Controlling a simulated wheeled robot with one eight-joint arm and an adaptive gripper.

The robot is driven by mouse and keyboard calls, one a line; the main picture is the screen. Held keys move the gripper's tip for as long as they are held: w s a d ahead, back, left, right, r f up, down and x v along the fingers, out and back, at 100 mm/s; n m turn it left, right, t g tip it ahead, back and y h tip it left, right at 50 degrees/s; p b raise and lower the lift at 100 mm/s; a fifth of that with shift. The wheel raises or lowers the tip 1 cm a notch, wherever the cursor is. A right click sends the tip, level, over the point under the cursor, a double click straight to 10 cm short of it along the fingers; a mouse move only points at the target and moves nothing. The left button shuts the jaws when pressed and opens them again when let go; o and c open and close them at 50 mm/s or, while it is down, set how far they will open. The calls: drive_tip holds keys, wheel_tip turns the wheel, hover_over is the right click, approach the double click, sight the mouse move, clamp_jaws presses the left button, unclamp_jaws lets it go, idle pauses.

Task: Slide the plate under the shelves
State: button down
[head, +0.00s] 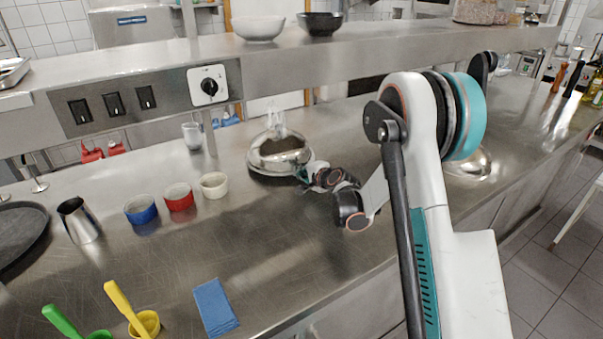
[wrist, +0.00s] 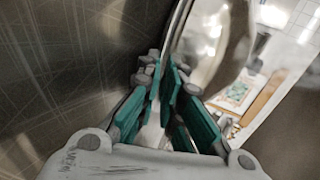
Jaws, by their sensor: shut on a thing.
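The plate (head: 264,173) lies on the steel counter, below the front edge of the steel shelf (head: 330,62), with a shiny silver dome (head: 283,148) on it. My gripper (head: 304,173) is low at the plate's right side, reaching in from the right. In the wrist view my gripper (wrist: 162,75) has its teal fingers close together at the rim of the plate (wrist: 176,28), shut on it. The dome (wrist: 208,38) curves up just beyond the fingertips. The exact contact between the fingers is partly hidden by the fingers.
Three small bowls, white (head: 214,185), red (head: 179,197) and blue (head: 141,209), stand left of the plate near a shelf post (head: 208,133). A steel cup (head: 79,220) and a blue cloth (head: 215,307) are further left and front. Another shiny dome (head: 472,163) is at right, behind my arm.

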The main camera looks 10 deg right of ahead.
drive_tip(key=c, duration=1.7)
unclamp_jaws()
drive_tip(key=v, duration=1.2)
drive_tip(key=shift+r, duration=0.1)
